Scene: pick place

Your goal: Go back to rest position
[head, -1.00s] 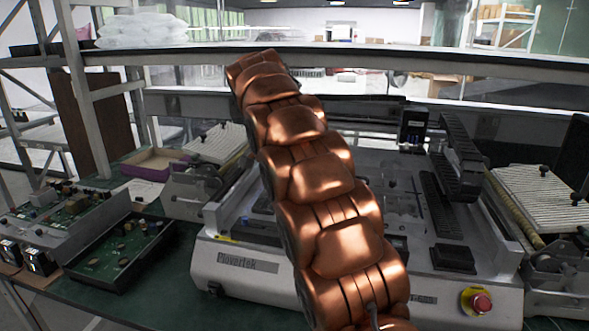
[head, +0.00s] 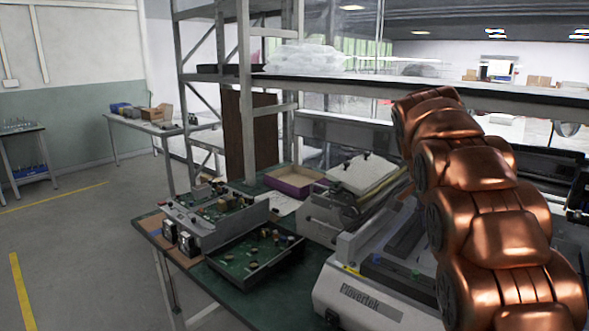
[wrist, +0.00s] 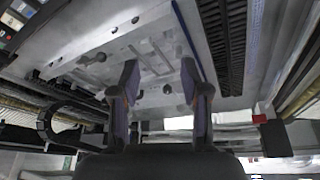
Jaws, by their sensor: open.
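My gripper (wrist: 162,85) shows in the wrist view with its two fingers apart and nothing between them. Beyond the fingers is the grey bed of the Plovertek machine (wrist: 90,40). In the head view my copper-coloured arm crosses the right side, in front of the Plovertek machine (head: 352,300). The arm's end and the gripper are hidden in the head view.
The green workbench (head: 236,297) holds two open electronics trays (head: 258,262) and a purple-sided box (head: 288,187) left of the machine. A shelf frame (head: 243,100) stands behind. Open floor (head: 80,235) with yellow lines lies at left. A side table (head: 152,124) stands farther back.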

